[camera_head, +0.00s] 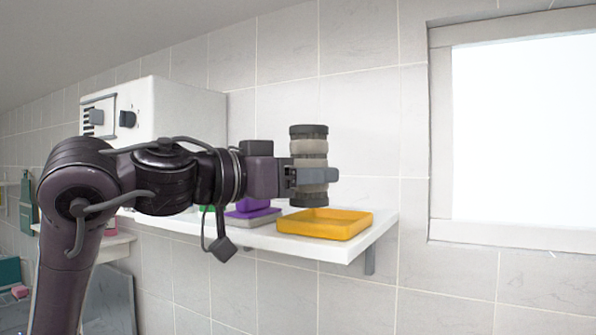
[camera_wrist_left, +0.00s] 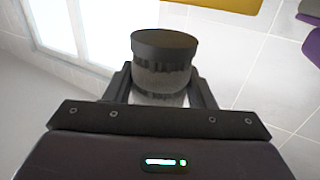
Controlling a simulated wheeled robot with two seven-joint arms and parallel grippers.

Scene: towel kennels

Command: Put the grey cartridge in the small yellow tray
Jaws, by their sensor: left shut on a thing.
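The grey cartridge (camera_head: 309,148) is an upright cylinder with dark ends and a paler ribbed middle. My left gripper (camera_head: 318,176) is shut around its lower middle. In the head view the cartridge shows above and in front of the yellow tray (camera_head: 325,224); whether its lower end touches the tray is unclear. In the left wrist view the cartridge (camera_wrist_left: 164,58) stands between the two fingers (camera_wrist_left: 160,90), and part of the yellow tray (camera_wrist_left: 228,4) shows at the top edge. My right gripper is in neither view.
The tray sits near the right end of a white wall shelf (camera_head: 346,255). A purple item (camera_head: 250,206) and a grey tray (camera_head: 254,219) are left of it, partly behind my arm. A white box (camera_head: 170,108) stands farther left. A bright window (camera_head: 522,130) is at right.

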